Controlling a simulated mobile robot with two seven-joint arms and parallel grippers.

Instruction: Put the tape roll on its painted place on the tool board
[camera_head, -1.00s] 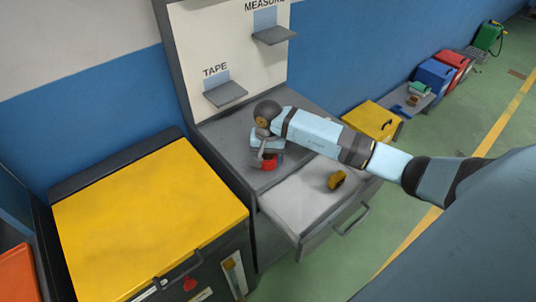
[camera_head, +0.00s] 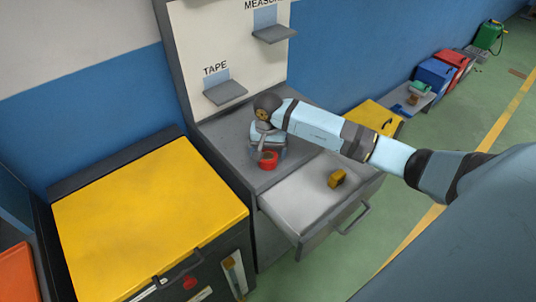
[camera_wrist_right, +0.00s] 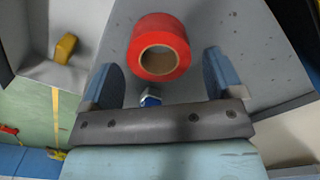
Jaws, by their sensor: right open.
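The red tape roll (camera_head: 267,161) sits on the grey bench top below the tool board (camera_head: 232,45). In the right wrist view the roll (camera_wrist_right: 170,32) shows its brown core, just ahead of and between the fingertips. My right gripper (camera_wrist_right: 160,62) is open, with a finger to either side of the roll; I cannot tell whether they touch it. In the head view the right gripper (camera_head: 266,147) partly covers the roll from above. The board carries the word TAPE above a small grey shelf (camera_head: 226,93), with a pale blue painted patch behind it. My left gripper is not in view.
An open drawer (camera_head: 300,205) juts out in front of the bench, with a yellow object (camera_head: 336,178) in it. A second shelf (camera_head: 273,35) is higher on the board. A yellow-topped cabinet (camera_head: 150,215) stands at the left.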

